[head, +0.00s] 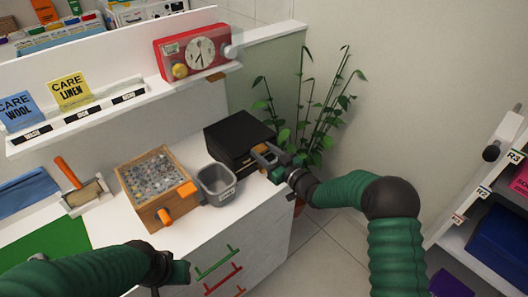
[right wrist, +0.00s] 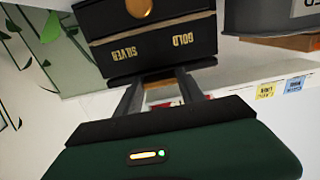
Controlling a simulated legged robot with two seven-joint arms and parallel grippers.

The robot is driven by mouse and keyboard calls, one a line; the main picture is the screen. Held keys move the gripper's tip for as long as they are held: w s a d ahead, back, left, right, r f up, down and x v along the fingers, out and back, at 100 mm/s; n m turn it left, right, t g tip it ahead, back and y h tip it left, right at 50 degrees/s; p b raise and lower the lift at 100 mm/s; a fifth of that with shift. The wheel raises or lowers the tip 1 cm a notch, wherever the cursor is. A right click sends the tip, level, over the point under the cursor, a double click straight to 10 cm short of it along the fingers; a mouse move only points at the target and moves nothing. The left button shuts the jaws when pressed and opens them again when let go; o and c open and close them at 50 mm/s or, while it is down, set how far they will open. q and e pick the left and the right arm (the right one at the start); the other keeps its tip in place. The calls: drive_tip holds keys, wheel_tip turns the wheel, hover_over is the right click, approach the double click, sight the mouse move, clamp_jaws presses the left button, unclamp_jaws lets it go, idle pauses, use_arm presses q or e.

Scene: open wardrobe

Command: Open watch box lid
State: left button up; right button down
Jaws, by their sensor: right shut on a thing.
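The black watch box (head: 235,132) stands on the white counter, its lid looking closed in the head view. In the right wrist view, which is upside down, the box (right wrist: 150,40) shows GOLD and SILVER lettering and a round gold piece. My right gripper (head: 266,155) is at the front right of the box. Its fingers (right wrist: 160,82) are shut on a dark edge of the box, which looks like the lid; the exact contact is partly hidden. My left gripper (head: 172,278) is low in the head view, away from the box, its fingers unclear.
A grey bin (head: 216,184) stands close left of the box, beside a wooden tray (head: 147,212) of small pieces with orange handles. A shelf with a red clock (head: 193,54) runs behind. A plant (head: 310,115) stands right of the counter.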

drive_tip(key=r+g+p, duration=0.1)
drive_tip(key=r+p, duration=0.2)
drive_tip(key=p, duration=0.1)
drive_tip(key=w+r+g+h+p, duration=0.1)
drive_tip(key=r+p, duration=0.2)
drive_tip(key=p, duration=0.1)
drive_tip(key=a+r+g+h+p, duration=0.1)
drive_tip(key=r+p, duration=0.2)
drive_tip(key=p, duration=0.1)
drive_tip(key=shift+w+r, duration=0.1)
drive_tip(key=shift+w, duration=0.1)
drive_tip(key=shift+w+a+r+p, duration=0.3)
drive_tip(key=shift+w+r+p, duration=0.15)
drive_tip(key=shift+r+p, duration=0.35)
drive_tip(key=shift+w+a+r+p, duration=0.35)
drive_tip(key=shift+w+r+p, duration=0.15)
drive_tip(key=shift+r+p, duration=0.25)
drive_tip(key=shift+w+a+r+p, duration=0.3)
drive_tip(key=shift+w+r+p, duration=0.15)
drive_tip(key=shift+r+p, duration=0.3)
drive_tip(key=shift+f, duration=0.1)
drive_tip(key=c, duration=1)
unclamp_jaws()
drive_tip(key=shift+o, duration=1.4)
drive_tip(key=shift+f, duration=0.2)
drive_tip(key=b+v, duration=0.2)
drive_tip(key=v, duration=1.4)
drive_tip(key=shift+s+d+r+b, duration=0.15)
drive_tip(key=shift+s+r+b, duration=0.05)
drive_tip(key=shift+r+b, duration=0.15)
